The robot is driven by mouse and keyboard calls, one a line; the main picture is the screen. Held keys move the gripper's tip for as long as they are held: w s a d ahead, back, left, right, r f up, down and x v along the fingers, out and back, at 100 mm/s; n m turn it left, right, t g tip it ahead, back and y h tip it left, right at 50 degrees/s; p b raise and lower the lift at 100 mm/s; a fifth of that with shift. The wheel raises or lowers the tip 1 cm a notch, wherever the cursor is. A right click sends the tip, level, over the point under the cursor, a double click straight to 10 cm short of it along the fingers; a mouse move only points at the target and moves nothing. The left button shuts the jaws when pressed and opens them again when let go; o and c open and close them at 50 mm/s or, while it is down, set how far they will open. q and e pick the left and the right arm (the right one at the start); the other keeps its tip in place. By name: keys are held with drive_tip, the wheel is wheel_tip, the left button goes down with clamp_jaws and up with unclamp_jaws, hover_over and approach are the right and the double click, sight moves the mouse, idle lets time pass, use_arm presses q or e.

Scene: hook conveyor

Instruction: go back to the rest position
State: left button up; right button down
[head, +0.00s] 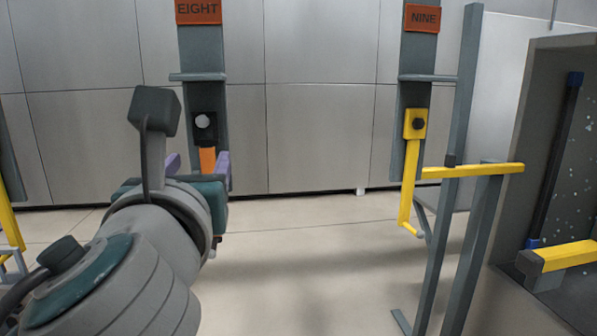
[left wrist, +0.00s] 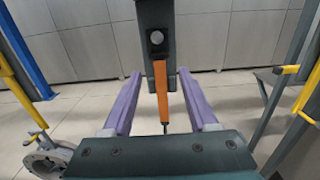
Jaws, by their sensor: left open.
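My left gripper (head: 198,163) is raised in front of the post marked EIGHT (head: 202,58). Its two purple fingers are apart, and it also shows in the left wrist view (left wrist: 159,76). An orange bar (head: 208,160) hangs below the dark block with a round pale knob on that post. In the left wrist view the orange bar (left wrist: 162,92) appears between the open fingers, with visible gaps on both sides. Its lower end is thin and dark. I cannot tell how far it is from the palm. My right gripper is not in view.
A post marked NINE (head: 416,60) stands to the right with a yellow hook (head: 407,185) hanging from it. A grey stand with a yellow bar (head: 472,172) is beside it. A grey cabinet (head: 522,180) is at far right. Pale floor (head: 300,270) is open in the middle.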

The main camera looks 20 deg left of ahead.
use_arm(q)
drive_tip(key=s+f+n+g+h, duration=0.4)
drive_tip(key=s+f+n+g, duration=0.4)
drive_tip(key=s+f+n, duration=0.75)
drive_tip(key=s+d+f+n+g+h, duration=0.35)
drive_tip(key=s+d+n+h, duration=0.35)
drive_tip(key=n, duration=0.6)
wheel_tip(320, 180, up, 33)
drive_tip(key=y+p, duration=0.1)
drive_tip(key=p, duration=3.1)
drive_tip(key=shift+s+d+m+g+p, duration=0.2)
drive_tip(key=shift+s+m+g+p, duration=0.1)
drive_tip(key=shift+m+g+p, duration=0.05)
drive_tip(key=shift+f, duration=0.1)
